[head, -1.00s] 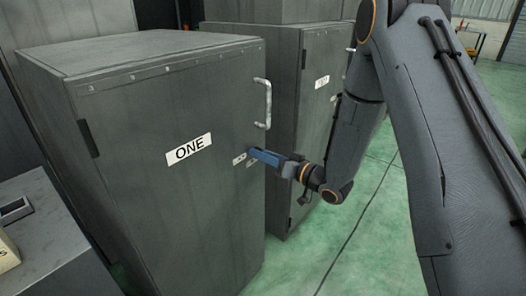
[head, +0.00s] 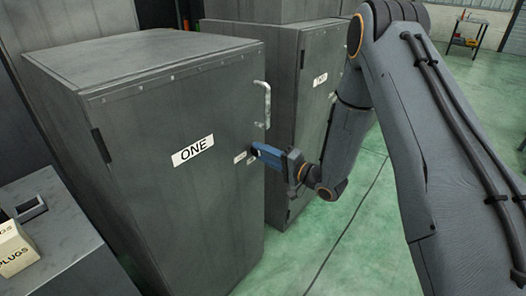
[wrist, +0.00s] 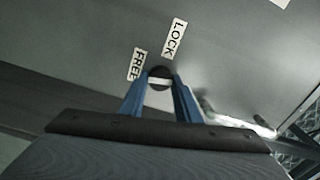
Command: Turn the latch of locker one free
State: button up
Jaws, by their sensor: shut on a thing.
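Locker one (head: 180,215) is a grey metal cabinet with a white ONE label (head: 193,150) on its shut door. Its latch (wrist: 159,71) is a dark round knob with a pale bar, seen in the wrist view between my blue fingertips. The LOCK label (wrist: 174,39) is above the latch to the right. The FREE label (wrist: 137,64) is to its left, partly covered by a finger. I cannot tell which label the latch points at. My gripper (head: 256,151) is shut on the latch at the door's right side; it also shows in the wrist view (wrist: 160,84).
A pale door handle (head: 264,103) is just above my gripper. A second grey locker (head: 308,120) stands behind to the right, its label partly unclear. A grey cabinet with a PLUGS box (head: 17,250) is at the lower left. Green floor (head: 350,225) is open at the right.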

jog(key=shift+s+f+m+p, duration=0.1)
jog(key=shift+m+p, duration=0.2)
jog(key=shift+m, duration=0.8)
jog(key=o, duration=1)
jog(key=shift+a, duration=0.1)
jog(key=shift+d, duration=0.2)
jog(key=b+v, duration=0.1)
jog(key=v, duration=0.6)
jog(key=shift+s+d, duration=0.2)
jog(key=shift+d, duration=0.05)
